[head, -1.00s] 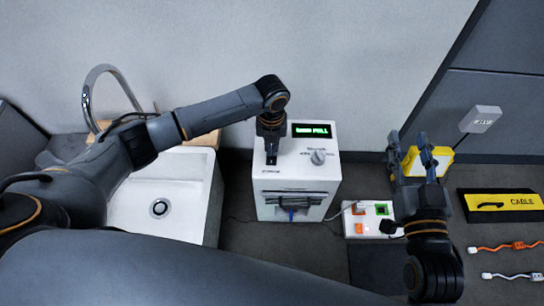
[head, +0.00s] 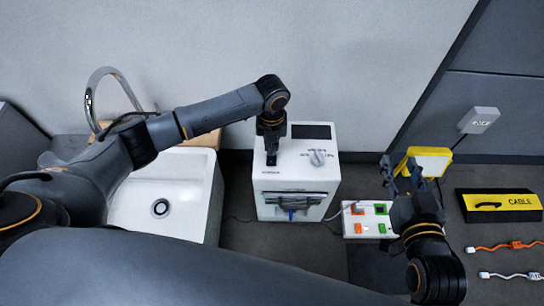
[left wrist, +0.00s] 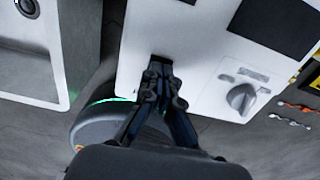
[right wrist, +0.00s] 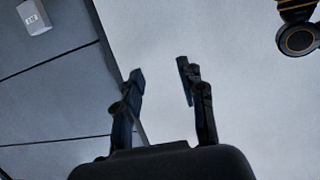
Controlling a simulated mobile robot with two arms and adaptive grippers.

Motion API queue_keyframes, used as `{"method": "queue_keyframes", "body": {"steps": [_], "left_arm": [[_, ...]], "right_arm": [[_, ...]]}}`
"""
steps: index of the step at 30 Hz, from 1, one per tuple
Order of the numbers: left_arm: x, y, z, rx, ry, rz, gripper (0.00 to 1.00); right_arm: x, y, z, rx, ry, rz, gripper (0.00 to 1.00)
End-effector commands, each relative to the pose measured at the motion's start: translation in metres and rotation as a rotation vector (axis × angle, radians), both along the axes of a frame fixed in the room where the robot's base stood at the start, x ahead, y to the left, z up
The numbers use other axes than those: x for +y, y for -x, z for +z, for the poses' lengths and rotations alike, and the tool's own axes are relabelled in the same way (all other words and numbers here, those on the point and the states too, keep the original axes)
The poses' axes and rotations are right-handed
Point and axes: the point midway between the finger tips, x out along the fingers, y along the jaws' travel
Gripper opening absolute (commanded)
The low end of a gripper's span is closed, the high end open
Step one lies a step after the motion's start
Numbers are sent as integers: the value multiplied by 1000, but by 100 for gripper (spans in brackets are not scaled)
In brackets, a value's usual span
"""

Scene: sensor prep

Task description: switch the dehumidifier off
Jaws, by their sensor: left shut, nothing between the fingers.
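The dehumidifier is a white box (head: 318,181) standing beside the sink in the head view. Its display (head: 311,131) is dark and blank. A grey knob (head: 318,157) sits on its top, and the knob also shows in the left wrist view (left wrist: 241,98). My left gripper (head: 271,160) is shut and empty, pointing down at the top left of the dehumidifier; its fingertips (left wrist: 160,64) cover the spot beneath them, so I cannot tell if they touch it. My right gripper (head: 402,170) is open and empty, raised to the right of the dehumidifier.
A white sink (head: 211,195) stands left of the dehumidifier. A power strip (head: 356,225) with orange and green parts lies to its right. A yellow lamp-like item (head: 430,158), a cable box (head: 499,205) and cables (head: 507,246) are further right.

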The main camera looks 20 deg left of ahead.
Motion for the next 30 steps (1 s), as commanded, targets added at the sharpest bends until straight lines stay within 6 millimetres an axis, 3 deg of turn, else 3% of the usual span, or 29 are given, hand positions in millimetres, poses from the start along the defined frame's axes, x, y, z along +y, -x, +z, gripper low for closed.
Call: {"method": "queue_keyframes", "body": {"steps": [30], "left_arm": [[0,0,16,0,0,0,0]], "right_arm": [[-22,46,-64,412,98,-29,40]]}}
